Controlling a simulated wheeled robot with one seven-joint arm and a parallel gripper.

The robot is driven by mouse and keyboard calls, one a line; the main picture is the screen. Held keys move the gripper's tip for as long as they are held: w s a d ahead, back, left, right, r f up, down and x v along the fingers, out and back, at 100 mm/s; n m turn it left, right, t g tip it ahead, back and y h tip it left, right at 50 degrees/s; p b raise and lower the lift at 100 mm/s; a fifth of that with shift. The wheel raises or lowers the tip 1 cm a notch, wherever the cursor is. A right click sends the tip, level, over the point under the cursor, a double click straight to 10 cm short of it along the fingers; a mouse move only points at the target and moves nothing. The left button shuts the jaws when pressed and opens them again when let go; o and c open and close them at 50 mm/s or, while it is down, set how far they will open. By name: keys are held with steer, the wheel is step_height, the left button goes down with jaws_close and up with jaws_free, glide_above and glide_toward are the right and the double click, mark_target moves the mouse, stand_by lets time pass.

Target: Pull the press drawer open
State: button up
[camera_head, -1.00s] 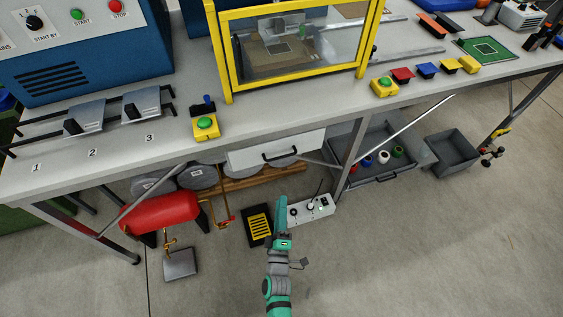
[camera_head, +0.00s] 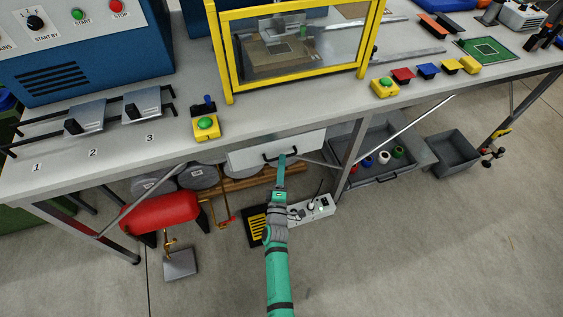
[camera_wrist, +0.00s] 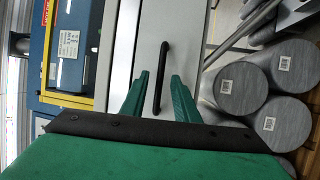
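The press drawer (camera_head: 245,158) is a light grey front under the workbench, below the yellow-framed press (camera_head: 228,60). It looks closed. Its black bar handle (camera_head: 268,157) shows in the head view, partly behind my gripper (camera_head: 281,160). In the wrist view the drawer front (camera_wrist: 185,55) carries the black handle (camera_wrist: 161,75), which runs up the picture. My gripper (camera_wrist: 158,88) is open there, with one green finger on each side of the handle's lower end. I cannot tell whether a finger touches the handle.
A grey bin (camera_head: 385,172) with spools is right of the drawer, past a table leg (camera_head: 352,155).

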steer(key=shift+w+r, duration=0.1)
steer(key=shift+w, duration=0.55)
jaws_close()
steer(key=shift+s+d, duration=0.1)
steer(key=shift+d, duration=0.05)
